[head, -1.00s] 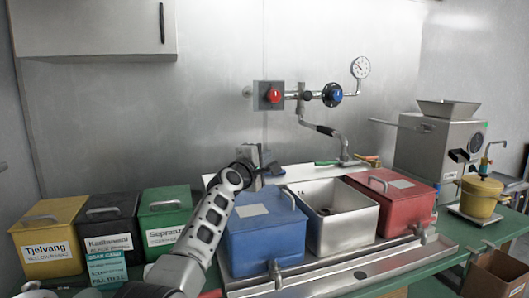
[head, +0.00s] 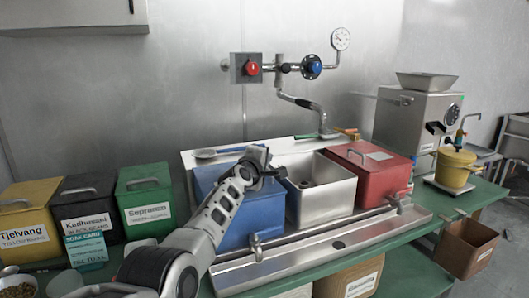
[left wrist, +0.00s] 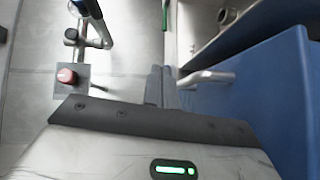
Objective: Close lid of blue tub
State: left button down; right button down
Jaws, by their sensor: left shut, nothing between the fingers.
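The blue tub (head: 232,226) stands in the metal tray, left of an open steel tub. My left gripper (head: 268,166) is over the right part of its top. It is shut and empty. My arm and gripper hide much of the lid in the head view, so I cannot tell whether it sits fully flat. In the left wrist view, the closed fingers (left wrist: 162,86) are beside the pale lid handle (left wrist: 207,77), with the blue lid (left wrist: 255,85) to the right. I cannot tell whether the fingers touch the handle. My right gripper is not in view.
The open steel tub (head: 322,196) and red tub (head: 372,178) stand to the right. Green (head: 147,203), black (head: 88,209) and yellow (head: 28,226) tubs stand left. A pipe with red and blue knobs (head: 312,67) is on the wall behind. A grinder (head: 412,118) is at right.

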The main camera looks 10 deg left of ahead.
pick_arm(q)
jog(key=shift+w+d+f, duration=0.1)
jog(key=shift+f, duration=0.2)
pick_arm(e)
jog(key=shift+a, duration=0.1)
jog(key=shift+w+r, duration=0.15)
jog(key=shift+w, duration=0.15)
